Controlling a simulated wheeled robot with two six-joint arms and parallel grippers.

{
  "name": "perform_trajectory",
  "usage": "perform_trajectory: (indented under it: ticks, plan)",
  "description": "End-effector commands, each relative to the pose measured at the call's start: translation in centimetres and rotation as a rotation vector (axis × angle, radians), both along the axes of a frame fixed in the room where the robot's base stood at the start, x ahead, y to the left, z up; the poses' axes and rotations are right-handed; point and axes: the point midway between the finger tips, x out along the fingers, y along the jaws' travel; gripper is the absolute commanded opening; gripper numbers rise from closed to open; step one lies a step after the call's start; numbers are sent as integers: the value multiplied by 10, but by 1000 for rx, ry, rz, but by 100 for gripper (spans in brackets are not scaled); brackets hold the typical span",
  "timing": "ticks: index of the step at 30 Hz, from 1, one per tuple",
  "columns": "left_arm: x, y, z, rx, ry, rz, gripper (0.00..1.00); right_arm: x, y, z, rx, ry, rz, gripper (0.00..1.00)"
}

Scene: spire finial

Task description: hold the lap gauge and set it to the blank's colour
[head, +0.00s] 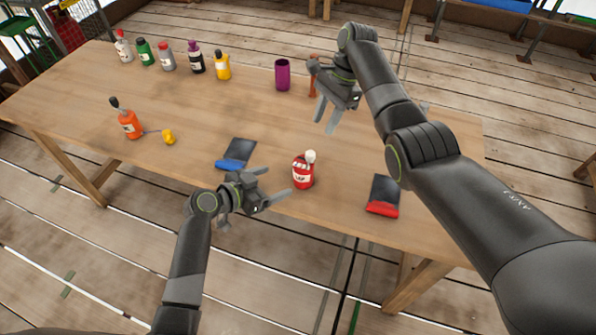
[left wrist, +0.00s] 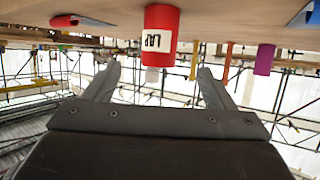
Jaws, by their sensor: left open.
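The lap gauge (head: 302,176), a red can with a white "LAP" label and a pale knob on top, stands upright near the table's front edge. My left gripper (head: 272,184) is open and empty, just left of the gauge. In the left wrist view, which is upside down, the gauge (left wrist: 162,30) is ahead between the two spread fingers, apart from them. My right gripper (head: 326,116) is open and empty above the table, behind the gauge. A purple cylinder (head: 282,75) stands further back; I cannot tell if it is the blank.
Dark sheets with a blue roll (head: 232,164) and a red roll (head: 382,209) lie either side of the gauge. An orange bottle (head: 129,124) and a yellow piece (head: 168,137) are at left. Several bottles line the back left. An orange post (head: 312,85) stands near my right gripper.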

Motion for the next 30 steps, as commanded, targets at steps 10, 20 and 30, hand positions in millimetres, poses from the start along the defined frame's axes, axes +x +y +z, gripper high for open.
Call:
perform_trajectory:
  ticks: [10,20,30]
  plan:
    - [36,-39,-21,-1,1,-1,77,0,0,0,0,0,0,36]
    - [63,-68,-38,0,2,-1,77,0,0,0,0,0,0,36]
    - [76,-83,-46,-1,1,0,77,0,0,0,0,0,0,36]
